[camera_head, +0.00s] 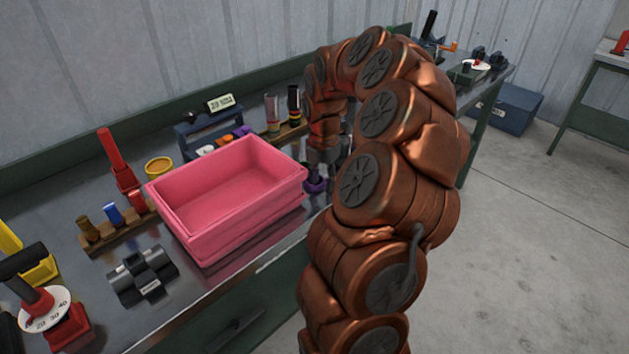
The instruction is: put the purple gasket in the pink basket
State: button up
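The pink basket (247,223) stands on the metal workbench, and its visible inside is empty. A purple ring-shaped piece (315,185), which looks like the purple gasket, is just right of the basket, low by the bench top. My gripper (318,172) points down directly above the purple gasket, at the basket's right side. The fingertips are small, dark and partly covered by my copper-coloured arm. I cannot tell whether they hold the gasket or only sit over it.
Behind the basket are a rack with coloured pieces (224,140) and a wooden holder with cylinders (286,132). A yellow ring (159,167), red tool (118,162), wooden block with coloured plugs (115,226) and black clamp (143,277) stand left of it.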

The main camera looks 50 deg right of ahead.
grip_shut()
dwell(0.3)
dwell(0.4)
